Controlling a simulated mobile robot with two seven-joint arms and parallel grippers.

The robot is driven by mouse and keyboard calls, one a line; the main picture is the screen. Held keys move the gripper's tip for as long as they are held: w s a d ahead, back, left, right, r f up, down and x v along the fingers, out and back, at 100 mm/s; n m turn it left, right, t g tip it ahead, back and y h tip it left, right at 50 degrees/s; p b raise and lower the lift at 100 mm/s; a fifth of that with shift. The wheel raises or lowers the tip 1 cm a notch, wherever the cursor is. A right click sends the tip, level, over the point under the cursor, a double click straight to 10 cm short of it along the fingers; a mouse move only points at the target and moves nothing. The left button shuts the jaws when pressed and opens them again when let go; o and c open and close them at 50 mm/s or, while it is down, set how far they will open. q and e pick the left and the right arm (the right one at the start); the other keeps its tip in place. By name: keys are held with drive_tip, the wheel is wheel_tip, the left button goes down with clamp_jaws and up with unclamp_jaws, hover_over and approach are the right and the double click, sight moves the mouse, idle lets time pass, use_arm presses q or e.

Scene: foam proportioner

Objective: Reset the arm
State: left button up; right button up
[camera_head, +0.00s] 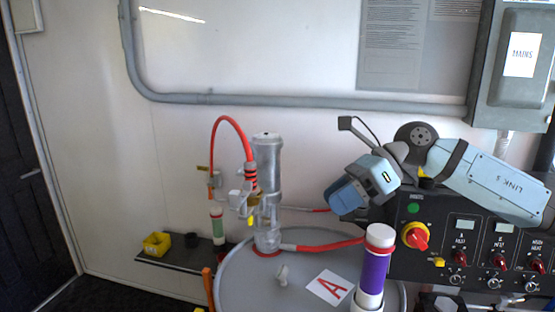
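My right arm comes in from the right, with a light blue link and a dark round joint. Its wrist and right gripper (348,200) are in front of the wall, at the upper left of the control panel (455,245). The fingers cannot be made out, so I cannot tell whether they are open or shut. I see nothing held. My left arm and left gripper are not in view.
A grey drum (245,285) carries a metal pump (267,190) with a red hose (229,121). A purple cylinder with a white cap (376,265) stands before the panel. A yellow bin (157,244) sits on a low shelf.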

drive_tip(key=s+a+m+y, duration=0.4)
drive_tip(key=a+m+y, duration=0.1)
drive_tip(key=a+y, duration=0.3)
drive_tip(key=d+f+n+t+h, duration=0.75)
drive_tip(key=f+n+t, duration=0.2)
drive_tip(key=n, duration=0.85)
drive_tip(key=d+f+n+t+h, duration=0.75)
drive_tip(key=n+t, duration=0.25)
drive_tip(key=n, duration=0.7)
drive_tip(key=s+d+f+m+g+h, duration=0.1)
drive_tip(key=s+d+f+m+g, duration=0.2)
drive_tip(key=s+f+g, duration=0.35)
drive_tip(key=s+d+f+m+g+h, duration=0.25)
drive_tip(key=s+f, duration=0.45)
drive_tip(key=s, duration=0.4)
drive_tip(key=s+d+f+m+g, duration=0.3)
drive_tip(key=s+f+g, duration=0.2)
drive_tip(key=s+f, duration=0.3)
drive_tip(key=w+a+f+t+y+p, duration=0.1)
drive_tip(key=w+a+f+t, duration=0.1)
drive_tip(key=f, duration=0.3)
drive_tip(key=w+a+f+n+t+y+p, duration=0.1)
drive_tip(key=w+a+f+t, duration=0.2)
drive_tip(key=a+f+t, duration=0.1)
drive_tip(key=shift+a+f+t, duration=0.25)
drive_tip(key=shift+f+t, duration=0.4)
